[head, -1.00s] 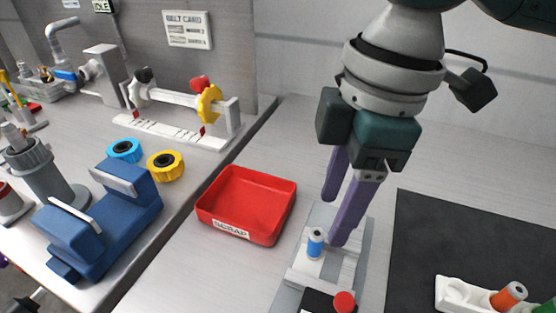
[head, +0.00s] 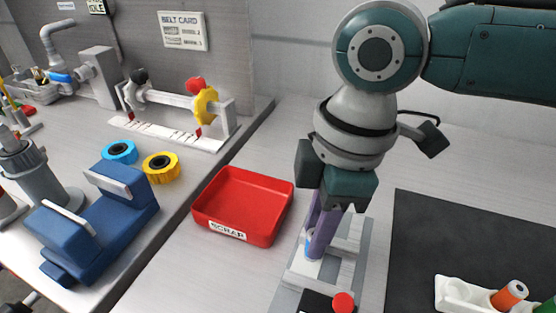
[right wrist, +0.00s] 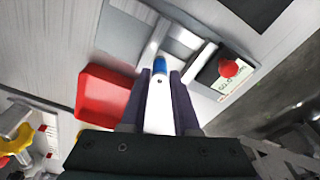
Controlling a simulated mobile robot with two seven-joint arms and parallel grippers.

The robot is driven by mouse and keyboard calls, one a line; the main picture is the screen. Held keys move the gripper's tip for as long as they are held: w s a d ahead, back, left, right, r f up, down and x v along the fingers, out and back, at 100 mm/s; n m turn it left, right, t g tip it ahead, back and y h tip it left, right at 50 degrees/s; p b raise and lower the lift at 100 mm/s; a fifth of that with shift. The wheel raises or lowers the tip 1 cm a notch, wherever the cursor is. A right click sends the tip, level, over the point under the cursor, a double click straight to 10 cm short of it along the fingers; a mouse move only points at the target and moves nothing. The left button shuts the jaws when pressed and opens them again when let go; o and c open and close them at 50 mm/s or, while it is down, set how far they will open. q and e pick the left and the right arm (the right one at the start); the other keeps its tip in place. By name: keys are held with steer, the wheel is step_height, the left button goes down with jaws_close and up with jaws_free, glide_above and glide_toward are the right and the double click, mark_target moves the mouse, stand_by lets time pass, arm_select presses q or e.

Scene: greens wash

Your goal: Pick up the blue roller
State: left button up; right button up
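The blue roller (head: 308,239) is at the pale fixture (head: 345,262) in the head view, mostly hidden by my right gripper's fingers. My right gripper (head: 316,247) points down, with its purple fingers at the roller. In the right wrist view the roller's blue part (right wrist: 160,65) shows between the tips of my right gripper (right wrist: 160,76). A white surface lies between the fingers nearer the camera. Whether the fingers press on the roller cannot be told. My left gripper is not in view.
A red scrap tray (head: 212,226) stands just left of the fixture. A red button (head: 343,302) is at the fixture's near end. A dark mat (head: 450,235) and a white holder (head: 461,292) with an orange roller (head: 510,294) lie right. A blue vise-like block (head: 118,205) stands left.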

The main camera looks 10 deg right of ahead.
jaws_close()
stand_by(0.3)
